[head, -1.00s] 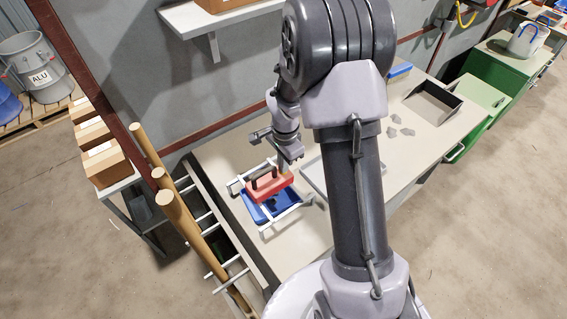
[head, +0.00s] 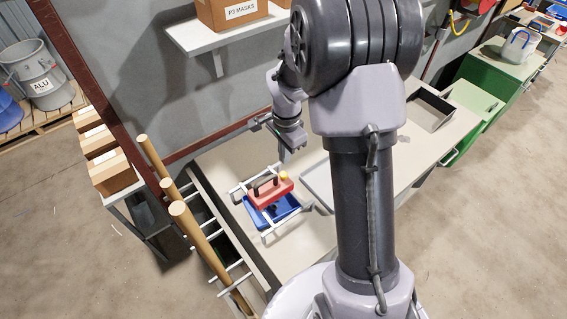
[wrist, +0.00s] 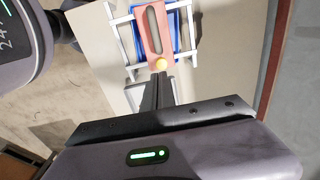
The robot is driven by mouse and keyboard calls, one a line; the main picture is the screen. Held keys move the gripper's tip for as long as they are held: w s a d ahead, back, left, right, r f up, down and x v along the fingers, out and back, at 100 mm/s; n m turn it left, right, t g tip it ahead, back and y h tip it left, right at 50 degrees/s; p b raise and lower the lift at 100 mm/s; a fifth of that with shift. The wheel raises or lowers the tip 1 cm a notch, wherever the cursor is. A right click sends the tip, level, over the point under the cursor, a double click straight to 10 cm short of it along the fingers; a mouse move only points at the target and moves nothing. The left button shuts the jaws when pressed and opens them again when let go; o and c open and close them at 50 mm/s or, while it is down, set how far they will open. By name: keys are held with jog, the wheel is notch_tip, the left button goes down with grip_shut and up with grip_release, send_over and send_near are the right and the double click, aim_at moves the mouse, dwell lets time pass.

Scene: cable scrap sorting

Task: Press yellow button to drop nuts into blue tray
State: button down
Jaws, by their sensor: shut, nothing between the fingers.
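A red dispenser (head: 262,197) with a dark slot on top sits in a white frame (head: 304,207) on the bench. Its yellow button (head: 283,175) is at its right end. The blue tray (head: 286,206) lies under the dispenser, with a small dark patch whose nature I cannot tell. My gripper (head: 281,158) is shut and empty, above and behind the button, apparently clear of it. In the wrist view, the shut fingertips (wrist: 160,77) point toward the yellow button (wrist: 160,65) on the red dispenser (wrist: 151,30). I cannot make out any nuts.
A wall shelf (head: 228,38) with cardboard boxes hangs above the bench. Wooden poles (head: 155,160) stand in a rack at the bench's left end. A pale flat tray (head: 319,185) lies right of the dispenser. The bench front by the dispenser is clear.

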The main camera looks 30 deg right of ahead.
jog(key=shift+d+r+p, duration=0.1)
jog(key=shift+r+p, duration=0.3)
jog(key=shift+r, duration=2)
jog(key=s+a+r+n+t+y+b, duration=0.1)
jog(key=s+a+n+b, duration=0.4)
jog(key=s, duration=0.5)
jog(key=s+a+r+n+t+y+b, duration=0.1)
jog(key=s+a+r+n+t+b, duration=0.3)
jog(key=s+a, duration=0.5)
jog(key=s+n+b, duration=0.2)
jog(key=b, duration=0.1)
jog(key=shift+s, duration=0.1)
